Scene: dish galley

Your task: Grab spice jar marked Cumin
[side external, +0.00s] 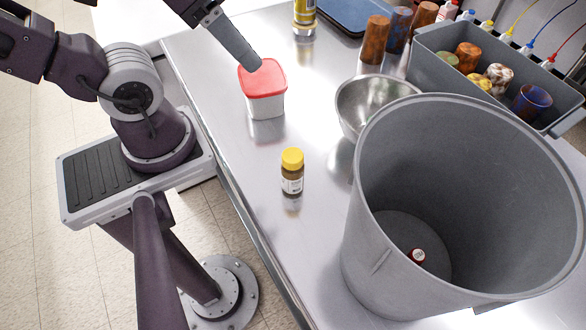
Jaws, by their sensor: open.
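A small jar (292,173) with a yellow lid, brown contents and a white label stands upright on the steel counter; its label is too small to read. A second yellow container (304,15) with a pale label stands at the back, cut off by the top edge, its lettering also unreadable. I cannot tell from the labels which one is Cumin. My gripper (247,60) is open, above and behind the red-lidded tub in the picture, up and left of the small jar and apart from it. It is seen side-on, with nothing visible in it.
A white tub with a red lid (264,90) stands beneath my gripper. A steel bowl (350,105) and a large grey bin (365,250) stand right of the jar. A grey crate (430,80) of cups and several tumblers (375,40) are behind. The counter around the jar is clear.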

